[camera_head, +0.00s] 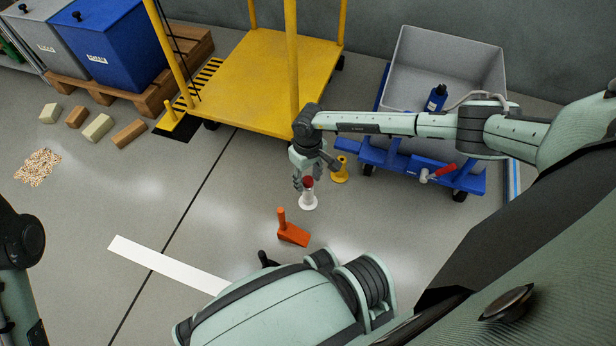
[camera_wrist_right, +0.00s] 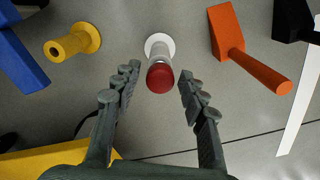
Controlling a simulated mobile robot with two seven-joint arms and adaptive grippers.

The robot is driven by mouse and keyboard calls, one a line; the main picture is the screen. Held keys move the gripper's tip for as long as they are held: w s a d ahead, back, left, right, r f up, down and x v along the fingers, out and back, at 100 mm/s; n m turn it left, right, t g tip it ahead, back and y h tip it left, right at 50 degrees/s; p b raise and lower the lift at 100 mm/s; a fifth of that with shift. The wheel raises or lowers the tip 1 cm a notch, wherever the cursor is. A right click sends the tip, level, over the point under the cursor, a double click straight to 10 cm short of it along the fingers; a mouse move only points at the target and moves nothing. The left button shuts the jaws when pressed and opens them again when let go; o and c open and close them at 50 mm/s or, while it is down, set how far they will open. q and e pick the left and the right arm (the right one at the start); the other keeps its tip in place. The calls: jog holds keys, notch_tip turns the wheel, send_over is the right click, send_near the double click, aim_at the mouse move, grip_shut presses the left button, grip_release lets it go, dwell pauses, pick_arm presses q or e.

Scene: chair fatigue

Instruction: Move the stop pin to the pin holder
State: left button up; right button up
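The stop pin appears to be the upright pin with a red cap (camera_head: 309,182) and a white round foot, standing on the floor; its red top also shows in the wrist view (camera_wrist_right: 160,78). A yellow hollow post (camera_head: 340,170) with a round flange, apparently the pin holder, stands just right of it; its open, empty bore shows in the wrist view (camera_wrist_right: 66,46). My right gripper (camera_head: 308,178) is open above the pin, and in the wrist view (camera_wrist_right: 160,72) its fingers lie either side of the red cap with gaps. My left gripper is not in view.
An orange wedge with a handle (camera_head: 293,235) lies close in front of the pin. A yellow cart (camera_head: 262,80) stands behind. A grey tub on a blue trolley (camera_head: 430,60) is to the right. Open floor (camera_head: 150,210) lies to the left.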

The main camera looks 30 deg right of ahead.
jog(key=shift+o, duration=0.2)
notch_tip(320, 180, up, 12)
dwell(0.6)
dwell(0.4)
